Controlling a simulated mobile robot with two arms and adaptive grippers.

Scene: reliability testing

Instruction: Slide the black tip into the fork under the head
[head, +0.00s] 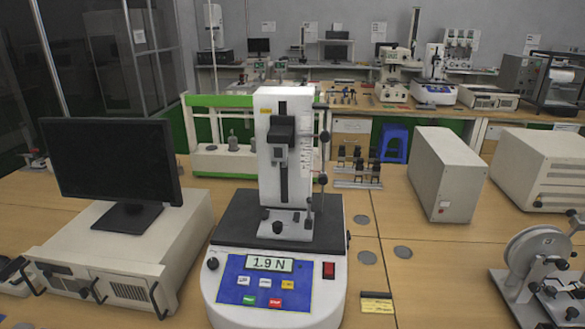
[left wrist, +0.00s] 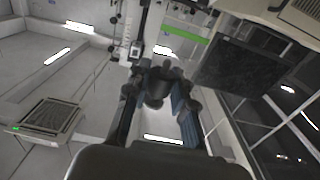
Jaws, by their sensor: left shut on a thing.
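The test stand (head: 275,270) has a white upright column and a display reading 1.9 N. Its black head (head: 281,131) sits on the column's front. A small light part (head: 279,155) hangs under the head; its fork shape is too small to make out. In the left wrist view my left gripper (left wrist: 157,98) is shut on a dark piece (left wrist: 155,86) between its blue-sided fingers. Whether this is the black tip's own end is not clear. The stand's column seems to show beyond the fingers. Neither gripper shows in the head view.
A monitor (head: 108,165) on a beige unit (head: 130,250) stands left of the stand. A green-topped frame (head: 205,135) is behind it. A beige box (head: 447,172) and a wheeled device (head: 535,265) are at the right.

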